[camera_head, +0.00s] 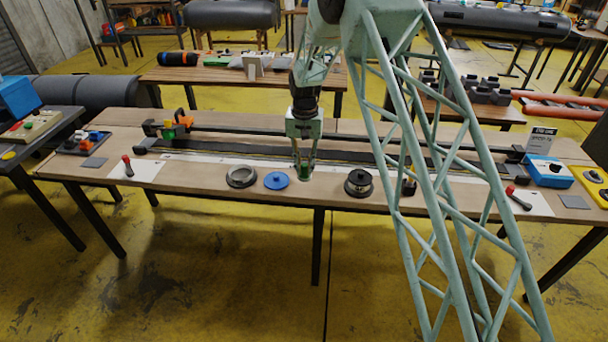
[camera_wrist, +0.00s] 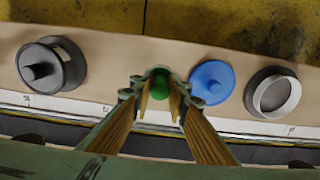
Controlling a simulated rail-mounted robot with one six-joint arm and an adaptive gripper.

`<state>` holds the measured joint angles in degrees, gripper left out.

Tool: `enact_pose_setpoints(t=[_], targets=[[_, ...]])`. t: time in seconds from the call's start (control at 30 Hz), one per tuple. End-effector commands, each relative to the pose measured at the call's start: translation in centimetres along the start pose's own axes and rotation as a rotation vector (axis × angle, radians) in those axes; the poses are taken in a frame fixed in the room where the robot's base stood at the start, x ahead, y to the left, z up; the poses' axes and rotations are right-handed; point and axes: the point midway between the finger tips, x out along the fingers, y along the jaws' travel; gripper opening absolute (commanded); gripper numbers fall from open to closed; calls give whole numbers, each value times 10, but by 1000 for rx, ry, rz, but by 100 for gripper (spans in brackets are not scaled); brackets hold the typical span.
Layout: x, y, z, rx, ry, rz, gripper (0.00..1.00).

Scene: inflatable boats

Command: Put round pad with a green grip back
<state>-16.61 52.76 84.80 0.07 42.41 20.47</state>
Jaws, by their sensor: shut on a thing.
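The round pad with a green grip (camera_head: 304,172) is between the fingertips of my gripper (camera_head: 304,167), at the front part of the long wooden table. In the wrist view its green grip (camera_wrist: 160,84) sits between the fingertips of my gripper (camera_wrist: 160,93), which are shut on it. The fingers hide part of the pad, and I cannot tell whether it touches the tabletop. A blue round pad with a knob (camera_head: 277,180) lies just to its left in the head view; it also shows in the wrist view (camera_wrist: 212,82), to the right.
A grey ring-shaped holder (camera_head: 241,177) lies left of the blue pad; it also shows in the wrist view (camera_wrist: 280,93). A black round piece with a knob (camera_head: 359,184) stands to the right. A dark strip (camera_head: 230,158) runs behind. Red-handled tools (camera_head: 127,166) lie near both table ends.

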Motion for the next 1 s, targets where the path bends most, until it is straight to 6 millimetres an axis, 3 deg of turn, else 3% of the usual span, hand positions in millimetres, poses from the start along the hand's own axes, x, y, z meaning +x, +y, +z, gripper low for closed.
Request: enact_pose_setpoints(t=[0.57,0.8,1.0], targets=[[2,-3,-9,0,0,0,1],[28,-3,-7,0,-1,1,1],[36,-3,-8,0,0,0,1]])
